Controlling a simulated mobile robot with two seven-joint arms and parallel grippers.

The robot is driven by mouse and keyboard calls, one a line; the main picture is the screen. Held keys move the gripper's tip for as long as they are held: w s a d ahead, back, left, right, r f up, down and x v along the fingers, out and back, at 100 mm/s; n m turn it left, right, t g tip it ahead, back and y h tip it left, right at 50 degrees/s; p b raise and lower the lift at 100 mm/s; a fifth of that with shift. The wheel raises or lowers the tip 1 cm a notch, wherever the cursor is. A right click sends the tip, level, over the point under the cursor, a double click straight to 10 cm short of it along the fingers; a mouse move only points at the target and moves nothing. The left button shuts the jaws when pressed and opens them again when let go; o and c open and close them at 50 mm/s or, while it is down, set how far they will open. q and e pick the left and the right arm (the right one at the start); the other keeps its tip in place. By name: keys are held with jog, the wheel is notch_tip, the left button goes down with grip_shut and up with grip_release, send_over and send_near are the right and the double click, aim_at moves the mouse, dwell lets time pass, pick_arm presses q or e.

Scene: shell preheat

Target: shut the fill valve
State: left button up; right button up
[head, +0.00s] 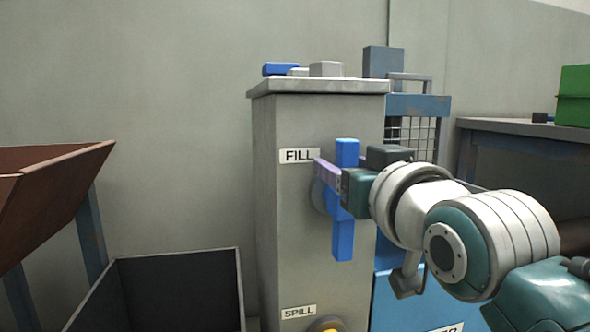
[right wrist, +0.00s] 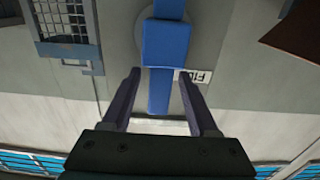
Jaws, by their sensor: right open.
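The fill valve is a blue bar handle (head: 344,236) on the front of a grey cabinet (head: 300,230), next to the FILL label (head: 298,156). The bar stands upright, with a round grey-blue base partly hidden behind it. My left gripper is not in view.
A SPILL label (head: 298,312) and a yellow part (head: 326,324) sit lower on the cabinet. Small blocks lie on its top. A dark open bin (head: 168,255) and a brown tilted tray (head: 50,190) stand left. A table (head: 520,127) with a green box (head: 573,97) stands right.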

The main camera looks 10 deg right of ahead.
grip_shut()
dwell(0.3)
dwell(1.1)
